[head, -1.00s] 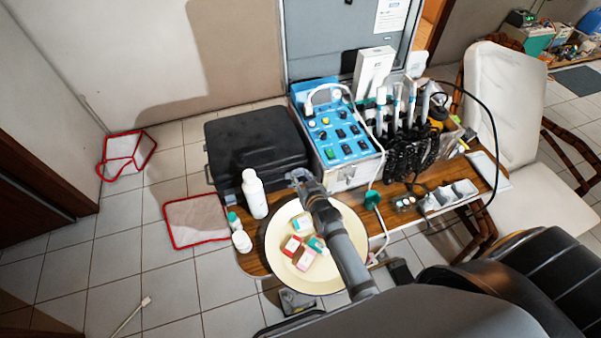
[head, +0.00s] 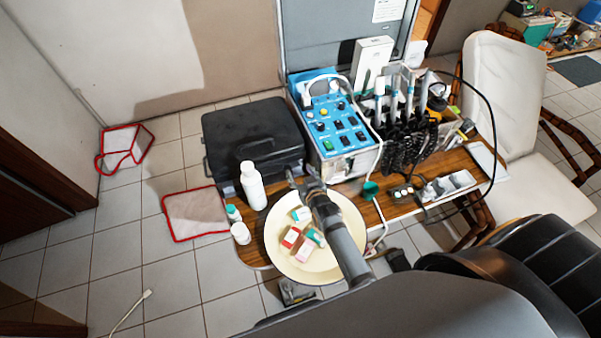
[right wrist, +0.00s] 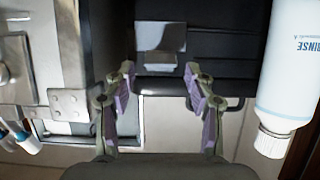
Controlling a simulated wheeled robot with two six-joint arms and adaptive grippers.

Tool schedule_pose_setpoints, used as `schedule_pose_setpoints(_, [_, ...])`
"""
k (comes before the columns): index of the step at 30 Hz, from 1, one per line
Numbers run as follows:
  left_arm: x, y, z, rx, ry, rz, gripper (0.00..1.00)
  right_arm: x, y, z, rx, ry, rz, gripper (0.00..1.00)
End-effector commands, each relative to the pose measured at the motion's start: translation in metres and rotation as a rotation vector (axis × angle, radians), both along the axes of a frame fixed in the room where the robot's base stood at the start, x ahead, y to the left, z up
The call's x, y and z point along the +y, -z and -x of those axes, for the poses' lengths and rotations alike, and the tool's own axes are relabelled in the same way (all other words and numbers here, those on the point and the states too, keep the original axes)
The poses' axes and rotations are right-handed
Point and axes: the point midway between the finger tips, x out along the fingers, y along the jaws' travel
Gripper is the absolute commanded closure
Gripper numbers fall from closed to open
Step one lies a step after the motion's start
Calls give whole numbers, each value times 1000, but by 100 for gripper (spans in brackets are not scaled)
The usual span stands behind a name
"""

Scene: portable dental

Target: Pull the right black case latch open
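The closed black case (head: 252,135) lies on the wooden table, left of the blue-topped dental unit. My right gripper (head: 302,175) is at the case's near right corner, above the far edge of the round cream tray (head: 275,255). In the right wrist view my right gripper (right wrist: 159,82) is open, its two purple-padded fingers apart with nothing between the pads. The front of the black case (right wrist: 225,50) is just beyond the fingertips. A small grey plate (right wrist: 160,37), possibly part of the latch, is on it, in line with the gap. My left gripper is not in view.
A white bottle (head: 253,187) stands close to the case front; it also shows in the right wrist view (right wrist: 288,70). The dental unit (head: 338,130) is close on the other side. Small boxes (head: 303,238) lie in the tray.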

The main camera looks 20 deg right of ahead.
Motion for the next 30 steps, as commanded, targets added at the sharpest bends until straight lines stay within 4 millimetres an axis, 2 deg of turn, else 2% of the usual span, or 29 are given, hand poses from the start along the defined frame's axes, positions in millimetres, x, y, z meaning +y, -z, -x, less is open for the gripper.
schedule_pose_setpoints(5, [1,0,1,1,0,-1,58,0,-2,-1,-5,0,0,45])
schedule_pose_setpoints(8, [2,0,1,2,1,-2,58,0,-4,5,-4,1,-2,45])
schedule_pose_setpoints(15, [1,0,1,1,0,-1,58,0,-21,47,-1,2,-1,45])
schedule_pose_setpoints(19, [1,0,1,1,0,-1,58,0,-27,63,-2,0,-1,45])
schedule_pose_setpoints(30, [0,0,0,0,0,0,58,0,-30,69,-3,0,0,45])
